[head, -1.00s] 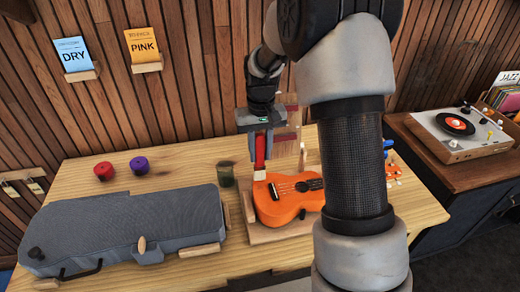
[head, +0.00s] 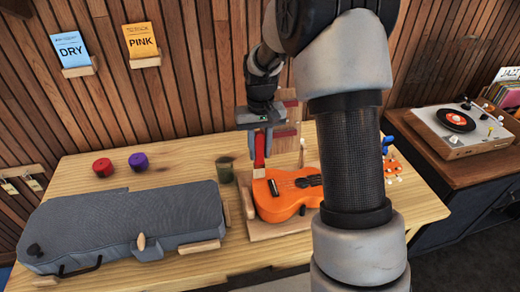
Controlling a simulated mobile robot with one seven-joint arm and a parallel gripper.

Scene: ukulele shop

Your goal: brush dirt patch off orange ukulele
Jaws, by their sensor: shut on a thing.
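The orange ukulele (head: 283,203) lies on a wooden cradle (head: 282,229) on the table, its body to the left and its neck passing behind my arm. My gripper (head: 260,150) is shut on a red-handled brush (head: 259,147) and points down over the left end of the ukulele body. The brush's pale tip (head: 259,172) is at the body's upper left edge; whether it touches cannot be told. No dirt patch can be made out; my arm hides the middle of the ukulele.
A grey case (head: 125,222) fills the table's left. A record player (head: 458,128) stands on the right cabinet.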

